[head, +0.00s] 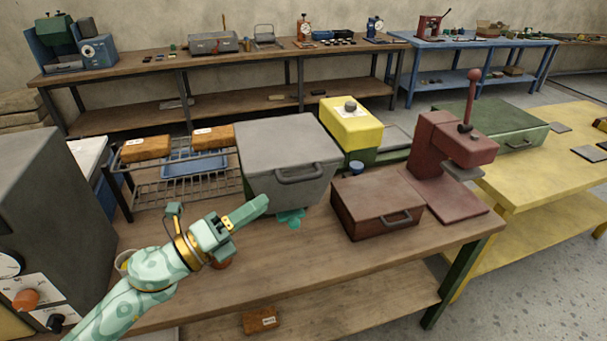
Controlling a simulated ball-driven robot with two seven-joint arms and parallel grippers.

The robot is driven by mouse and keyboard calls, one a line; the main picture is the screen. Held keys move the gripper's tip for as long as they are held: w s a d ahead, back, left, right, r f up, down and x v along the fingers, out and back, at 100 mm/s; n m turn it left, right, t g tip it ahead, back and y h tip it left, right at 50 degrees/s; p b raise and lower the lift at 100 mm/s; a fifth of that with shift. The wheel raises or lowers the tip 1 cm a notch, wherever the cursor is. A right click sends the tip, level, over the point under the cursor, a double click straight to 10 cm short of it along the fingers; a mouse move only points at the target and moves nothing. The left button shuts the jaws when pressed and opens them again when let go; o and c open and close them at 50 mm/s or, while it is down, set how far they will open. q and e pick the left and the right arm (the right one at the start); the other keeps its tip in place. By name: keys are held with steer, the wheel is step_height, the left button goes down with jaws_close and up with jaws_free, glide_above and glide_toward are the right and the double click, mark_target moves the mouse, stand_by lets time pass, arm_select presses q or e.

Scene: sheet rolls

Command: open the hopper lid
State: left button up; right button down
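The hopper is most likely the grey tapered bin (285,185) standing on the near wooden bench. Its flat grey lid (285,140) looks shut, with a bar handle (299,174) on the front side facing me. My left gripper (254,209) is in front of the bin, below and left of the handle, and looks apart from it. My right gripper is not in view.
A dark red case (376,207) and red press (455,150) stand right of the bin. A wire rack (185,178) with orange-brown blocks is left. A grey machine (45,210) fills the left edge.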

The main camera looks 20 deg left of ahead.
mark_target(299, 180)
arm_select(q)
steer(key=p+x, duration=0.2)
steer(key=x, duration=0.7)
steer(key=shift+w+r, duration=0.15)
steer(key=shift+r, duration=0.05)
steer(key=shift+w+d, duration=0.4)
steer(key=shift+w, duration=0.1)
jaws_close()
